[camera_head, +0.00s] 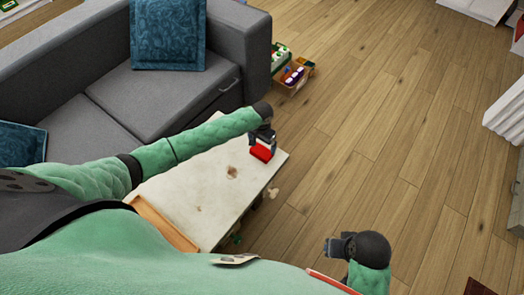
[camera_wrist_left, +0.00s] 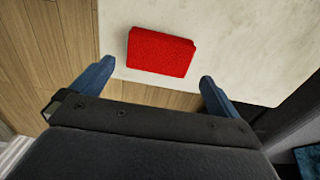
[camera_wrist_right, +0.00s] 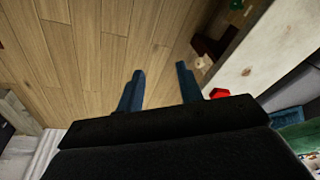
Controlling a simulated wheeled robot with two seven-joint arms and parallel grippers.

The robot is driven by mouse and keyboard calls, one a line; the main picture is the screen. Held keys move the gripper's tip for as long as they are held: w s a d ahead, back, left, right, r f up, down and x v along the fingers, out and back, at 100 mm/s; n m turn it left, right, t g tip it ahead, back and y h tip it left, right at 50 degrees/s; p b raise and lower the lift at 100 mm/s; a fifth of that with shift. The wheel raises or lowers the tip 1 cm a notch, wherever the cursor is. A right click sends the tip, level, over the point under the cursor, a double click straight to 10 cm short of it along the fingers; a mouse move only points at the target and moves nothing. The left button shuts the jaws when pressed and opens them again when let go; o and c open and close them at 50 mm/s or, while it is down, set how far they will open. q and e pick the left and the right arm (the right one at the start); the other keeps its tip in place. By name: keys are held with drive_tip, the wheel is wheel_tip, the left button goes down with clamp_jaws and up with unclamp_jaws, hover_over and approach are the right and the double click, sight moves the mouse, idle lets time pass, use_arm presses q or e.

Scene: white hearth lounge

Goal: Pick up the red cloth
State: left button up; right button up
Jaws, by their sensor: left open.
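The red cloth (camera_head: 261,152) lies folded near the far right corner of the pale table (camera_head: 205,190). In the left wrist view the cloth (camera_wrist_left: 160,51) is a flat red rectangle close to the table edge. My left gripper (camera_head: 266,138) is over the cloth in the head view. Its fingers (camera_wrist_left: 155,82) are spread wide and empty, with the cloth ahead of and between them. My right gripper (camera_head: 330,247) is off to the right over the floor. Its two fingers (camera_wrist_right: 160,85) stand apart with nothing between them. A bit of red (camera_wrist_right: 219,93) shows beside them on the table.
A grey sofa (camera_head: 150,95) with blue cushions (camera_head: 168,35) stands behind the table. A box of colourful items (camera_head: 292,76) sits on the floor by the sofa. The wooden floor (camera_head: 390,110) to the right is mostly clear. White furniture (camera_head: 508,108) is at the right edge.

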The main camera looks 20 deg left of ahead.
sight(262, 151)
use_arm(q)
wheel_tip(262, 151, down, 4)
drive_tip(key=shift+f+p, duration=0.1)
drive_tip(key=shift+p, duration=0.35)
drive_tip(key=shift+f, duration=0.6)
drive_tip(key=c, duration=0.7)
use_arm(e)
drive_tip(key=shift+s+d+r, duration=0.35)
drive_tip(key=shift+d+r, duration=0.35)
drive_tip(key=shift+r, duration=0.15)
